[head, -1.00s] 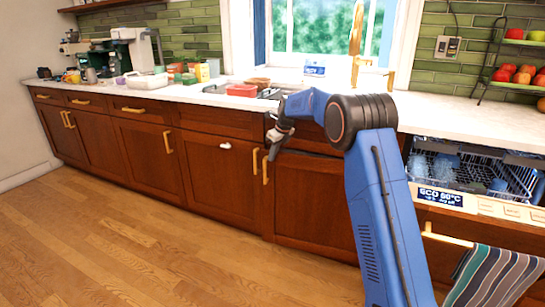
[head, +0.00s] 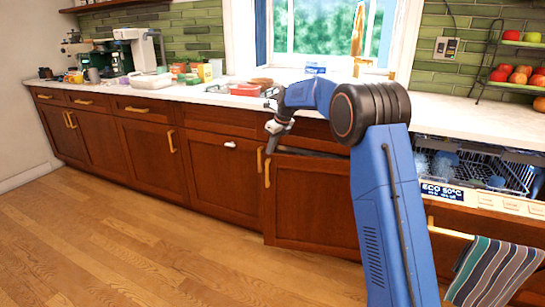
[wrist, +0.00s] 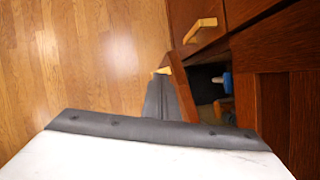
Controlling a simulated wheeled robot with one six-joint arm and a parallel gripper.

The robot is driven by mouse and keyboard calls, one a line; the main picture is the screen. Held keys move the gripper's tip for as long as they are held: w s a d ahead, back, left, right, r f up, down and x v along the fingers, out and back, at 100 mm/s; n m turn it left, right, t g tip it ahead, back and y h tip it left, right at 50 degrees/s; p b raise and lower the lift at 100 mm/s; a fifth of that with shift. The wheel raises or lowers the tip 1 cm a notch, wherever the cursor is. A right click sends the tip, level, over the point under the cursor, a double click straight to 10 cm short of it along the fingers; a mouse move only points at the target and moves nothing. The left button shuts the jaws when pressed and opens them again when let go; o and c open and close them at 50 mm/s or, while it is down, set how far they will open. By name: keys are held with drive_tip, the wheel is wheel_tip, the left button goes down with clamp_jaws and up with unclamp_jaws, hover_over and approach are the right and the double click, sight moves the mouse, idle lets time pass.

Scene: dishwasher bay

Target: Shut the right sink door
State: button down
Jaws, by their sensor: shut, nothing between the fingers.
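The right sink door (head: 312,205) is brown wood with a brass handle (head: 267,172) near its upper left edge. It stands slightly ajar, with a dark gap along its top. In the wrist view the door edge (wrist: 178,70) stands out from the cabinet, and the dark interior shows beside it. My gripper (head: 270,149) is shut and empty, pointing down at the door's upper left corner, close to the handle. In the wrist view its grey fingers (wrist: 163,98) overlap the door edge. I cannot tell whether they touch it.
The left sink door (head: 225,180) is closed. A blue-topped item (wrist: 225,80) is inside the cabinet. The open dishwasher (head: 470,175) with a striped towel (head: 495,270) is at right. The wood floor (head: 140,250) in front is clear.

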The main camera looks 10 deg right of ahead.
sight(271, 180)
wheel_tip(271, 180, up, 4)
drive_tip(key=s, duration=0.2)
drive_tip(key=s+a+f+m+g+y, duration=0.1)
drive_tip(key=s+f+m+y, duration=0.2)
drive_tip(key=s+f+y, duration=0.35)
drive_tip(key=s+a+f+m+g+y, duration=0.2)
drive_tip(key=s+f+m+y, duration=0.15)
drive_tip(key=f, duration=0.55)
drive_tip(key=d+f+m+t+y, duration=0.2)
drive_tip(key=d+f+m+t, duration=0.1)
drive_tip(key=d+m+t, duration=0.65)
drive_tip(key=shift+n+t, duration=0.25)
drive_tip(key=shift+n, duration=0.05)
drive_tip(key=shift+w+a+f, duration=0.1)
drive_tip(key=shift+w+a, duration=1.05)
drive_tip(key=shift+w, duration=0.4)
drive_tip(key=shift+w+a+f, duration=0.1)
drive_tip(key=shift+w+a, duration=1.1)
drive_tip(key=shift+w, duration=0.3)
drive_tip(key=shift+w+a, duration=1.15)
drive_tip(key=shift+w, duration=0.4)
